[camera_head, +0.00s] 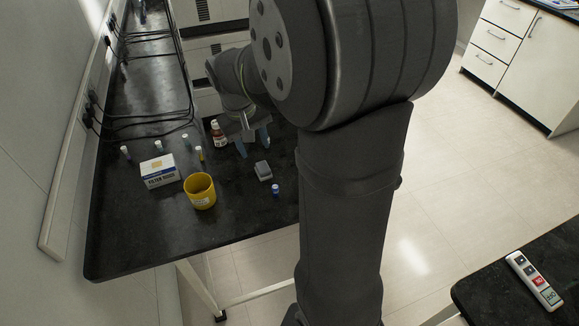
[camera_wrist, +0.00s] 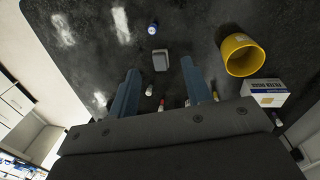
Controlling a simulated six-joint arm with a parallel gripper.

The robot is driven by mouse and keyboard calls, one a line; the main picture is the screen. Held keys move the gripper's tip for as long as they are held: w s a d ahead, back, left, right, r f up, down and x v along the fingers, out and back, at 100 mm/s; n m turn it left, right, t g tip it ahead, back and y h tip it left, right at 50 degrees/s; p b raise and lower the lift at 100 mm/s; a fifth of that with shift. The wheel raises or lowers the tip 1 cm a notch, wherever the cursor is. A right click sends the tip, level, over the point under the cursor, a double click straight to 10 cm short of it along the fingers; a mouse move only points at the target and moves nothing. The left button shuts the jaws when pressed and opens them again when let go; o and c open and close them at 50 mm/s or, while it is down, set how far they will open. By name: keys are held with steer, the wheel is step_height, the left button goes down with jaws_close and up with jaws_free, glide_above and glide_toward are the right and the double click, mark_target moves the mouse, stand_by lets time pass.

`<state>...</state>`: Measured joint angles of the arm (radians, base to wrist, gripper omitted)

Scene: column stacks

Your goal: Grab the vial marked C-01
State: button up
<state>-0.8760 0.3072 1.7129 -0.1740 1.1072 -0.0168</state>
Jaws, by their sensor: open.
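Several small vials stand on the black bench; their markings are too small to read, so I cannot tell which is C-01. A blue-capped vial (camera_head: 276,190) stands alone near the front edge and also shows at the top of the wrist view (camera_wrist: 153,28). A yellow-banded vial (camera_head: 200,153), a green-topped vial (camera_head: 186,141) and two pale vials (camera_head: 159,146) (camera_head: 125,152) stand farther left. My gripper (camera_head: 252,143) is open and empty, above the bench right of the red-labelled bottle. In the wrist view my gripper's blue fingers (camera_wrist: 160,68) are spread apart.
A yellow cup (camera_head: 200,192), a filter box (camera_head: 159,171), a grey block (camera_head: 263,171) and a red-labelled bottle (camera_head: 218,134) stand on the bench (camera_head: 130,235). Black cables run along the back left. The front of the bench is mostly clear.

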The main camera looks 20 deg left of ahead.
steer(key=g+y, duration=0.1)
steer(key=g, duration=0.1)
glide_above(275, 186)
step_height(275, 186, down, 5)
steer(key=shift+n, duration=0.4)
step_height(275, 186, down, 12)
steer(key=shift+w+a+r, duration=0.1)
steer(key=shift+a, duration=0.05)
steer(key=shift+d+f, duration=0.2)
steer(key=shift+f, duration=2.5)
steer(key=shift+c, duration=0.5)
jaws_close()
